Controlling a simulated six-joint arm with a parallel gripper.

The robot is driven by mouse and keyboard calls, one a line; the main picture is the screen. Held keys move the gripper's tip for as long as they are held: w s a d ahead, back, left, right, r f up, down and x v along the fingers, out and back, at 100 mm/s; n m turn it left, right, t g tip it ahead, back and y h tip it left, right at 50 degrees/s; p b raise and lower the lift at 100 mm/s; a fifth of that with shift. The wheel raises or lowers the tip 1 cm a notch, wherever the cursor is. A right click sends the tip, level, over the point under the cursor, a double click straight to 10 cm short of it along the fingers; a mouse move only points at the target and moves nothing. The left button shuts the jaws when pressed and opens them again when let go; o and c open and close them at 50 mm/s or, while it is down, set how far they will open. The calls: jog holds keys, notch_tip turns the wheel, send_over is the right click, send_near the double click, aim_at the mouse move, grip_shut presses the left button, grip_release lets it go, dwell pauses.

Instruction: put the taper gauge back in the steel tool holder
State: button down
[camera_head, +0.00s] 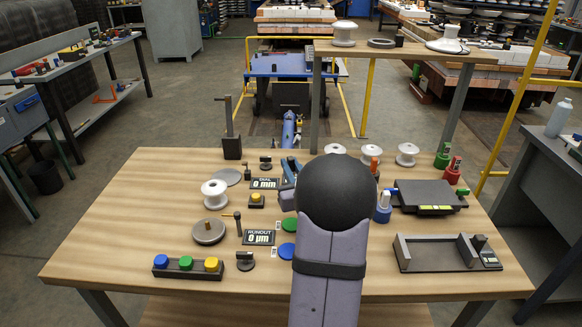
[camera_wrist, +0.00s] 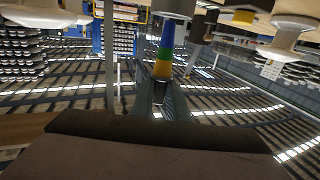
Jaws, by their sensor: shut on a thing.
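The taper gauge (camera_wrist: 166,50) is a slim cone with blue, green, yellow and orange bands. In the wrist view it sticks out beyond the fingertips of my gripper (camera_wrist: 160,82), which is shut on it. In the head view my dark round wrist joint hides most of the gripper and the gauge; only small bluish parts show beside it. A dark block with a tall upright rod (camera_head: 232,147) stands at the table's back left; it may be the steel tool holder, but I cannot tell for sure.
White spools (camera_head: 215,194), readout plates (camera_head: 258,237), a three-button box (camera_head: 187,267) and a grey cradle (camera_head: 437,254) lie on the wooden table (camera_head: 120,230). Coloured bottles (camera_head: 452,170) stand at right. A raised shelf (camera_head: 400,48) is behind.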

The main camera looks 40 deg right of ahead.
jog(key=shift+f+b, duration=1.5)
dwell(0.4)
jog(key=c, duration=1.6)
grip_release()
jog(key=shift+c, duration=0.2)
jog(key=shift+b+v, duration=0.35)
jog(key=shift+v, duration=3.35)
jog(key=shift+w, duration=0.1)
